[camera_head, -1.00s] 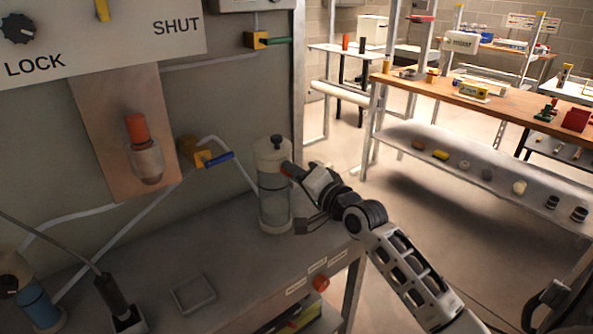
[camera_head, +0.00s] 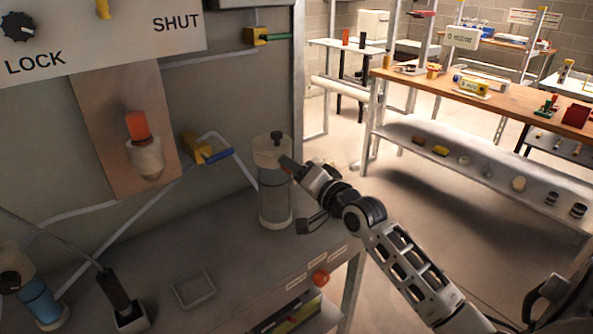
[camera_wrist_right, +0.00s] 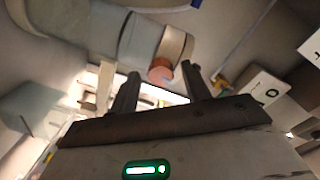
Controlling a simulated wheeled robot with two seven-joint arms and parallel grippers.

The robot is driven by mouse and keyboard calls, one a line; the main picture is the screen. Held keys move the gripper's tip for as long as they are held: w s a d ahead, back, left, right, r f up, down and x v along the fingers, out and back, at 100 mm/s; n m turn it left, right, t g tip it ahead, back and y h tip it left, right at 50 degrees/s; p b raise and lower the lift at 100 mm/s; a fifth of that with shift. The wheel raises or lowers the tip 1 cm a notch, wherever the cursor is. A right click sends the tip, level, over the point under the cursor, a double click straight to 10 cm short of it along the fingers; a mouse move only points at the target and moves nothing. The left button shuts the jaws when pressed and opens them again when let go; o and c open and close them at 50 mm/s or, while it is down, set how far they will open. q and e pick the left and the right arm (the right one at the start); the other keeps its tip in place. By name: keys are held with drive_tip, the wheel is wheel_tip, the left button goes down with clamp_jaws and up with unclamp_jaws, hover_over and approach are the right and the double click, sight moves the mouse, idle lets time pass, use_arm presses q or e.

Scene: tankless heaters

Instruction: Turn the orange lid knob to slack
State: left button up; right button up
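A clear canister (camera_head: 274,195) with a pale lid (camera_head: 268,150) and a dark top cap stands upright on the grey bench. In the right wrist view, a round orange knob (camera_wrist_right: 160,70) sticks out from the canister's end. In the head view, my gripper largely hides it. My right gripper (camera_head: 296,192) is beside the canister's right side, with its fingers spread. In the right wrist view, the two open fingers (camera_wrist_right: 160,92) lie on either side of the knob, which appears at or just beyond the tips. I see no contact. My left gripper is not in view.
An orange-topped fitting (camera_head: 137,125) sits on the wall panel. A square tray (camera_head: 194,290) and a tool in a holder (camera_head: 120,295) stand on the bench. The floor to the right is open.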

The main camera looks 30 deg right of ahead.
drive_tip(key=s+d+b, duration=0.1)
drive_tip(key=s+b, duration=0.1)
drive_tip(key=s, duration=1.4)
drive_tip(key=shift+r, duration=0.3)
drive_tip(key=shift+f, duration=0.1)
drive_tip(key=s+a+f+n+g, duration=0.2)
drive_tip(key=s+a+f+n, duration=0.1)
drive_tip(key=a+f, duration=0.4)
drive_tip(key=s+a+f+n+g+y, duration=0.1)
drive_tip(key=s+a+f+n+g, duration=0.2)
drive_tip(key=f, duration=0.7)
drive_tip(key=s+a+f+n+g, duration=0.2)
drive_tip(key=s+a+f+n, duration=0.1)
drive_tip(key=a+f+n, duration=0.3)
drive_tip(key=a+f, duration=0.2)
drive_tip(key=a, duration=0.2)
drive_tip(key=shift+a+f+n+y, duration=0.3)
drive_tip(key=shift+a+y, duration=0.05)
drive_tip(key=shift+y, duration=0.05)
